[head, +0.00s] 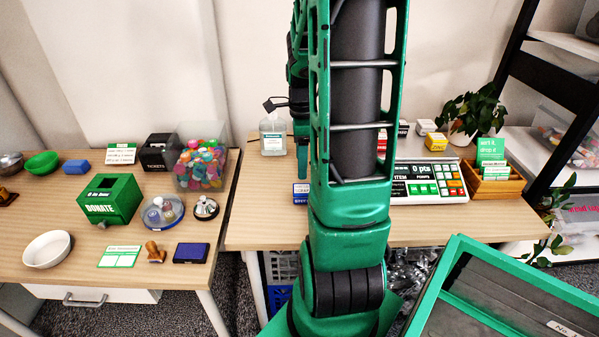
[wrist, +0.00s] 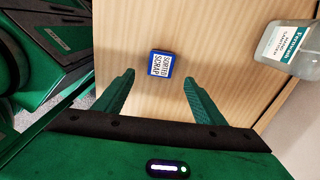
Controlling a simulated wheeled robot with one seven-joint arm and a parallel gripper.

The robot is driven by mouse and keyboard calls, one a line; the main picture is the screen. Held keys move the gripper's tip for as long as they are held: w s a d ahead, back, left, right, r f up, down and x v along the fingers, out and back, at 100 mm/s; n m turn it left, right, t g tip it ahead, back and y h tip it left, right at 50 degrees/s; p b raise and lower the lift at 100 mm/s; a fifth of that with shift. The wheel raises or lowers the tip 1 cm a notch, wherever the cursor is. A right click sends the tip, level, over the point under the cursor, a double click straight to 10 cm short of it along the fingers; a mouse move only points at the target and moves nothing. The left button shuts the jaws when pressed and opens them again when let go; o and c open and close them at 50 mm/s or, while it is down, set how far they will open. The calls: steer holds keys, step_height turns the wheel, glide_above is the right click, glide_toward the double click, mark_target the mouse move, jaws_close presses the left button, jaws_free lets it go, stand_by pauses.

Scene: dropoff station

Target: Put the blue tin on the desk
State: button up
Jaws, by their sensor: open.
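A small blue tin (wrist: 160,64) with a white label reading "SORTED SCRAP" stands on the wooden table top in the wrist view. In the head view the blue tin (head: 300,195) is on the right table, just left of my arm, which partly crowds it. My gripper (wrist: 159,77) is open and empty. Its green fingers point towards the tin, one to each side in the picture; I see no contact. In the head view my arm hides most of the gripper. The desk (head: 60,205) with a drawer is at the left.
A sanitizer bottle (wrist: 290,48) stands right of the tin; a scale (head: 425,182) is right of my arm. The desk holds a donation box (head: 110,200), a white bowl (head: 47,249), a stamp pad (head: 191,253) and other items. A gap separates the two tables.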

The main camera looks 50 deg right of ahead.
steer(key=s+a+r+n, duration=0.4)
steer(key=s+a+n, duration=0.3)
steer(key=n, duration=0.3)
steer(key=s+a+r+n, duration=0.4)
steer(key=s+a+n, duration=0.2)
steer(key=a+n, duration=0.3)
steer(key=shift+s+n, duration=0.35)
steer(key=shift+n, duration=0.75)
steer(key=shift+w+f, duration=0.1)
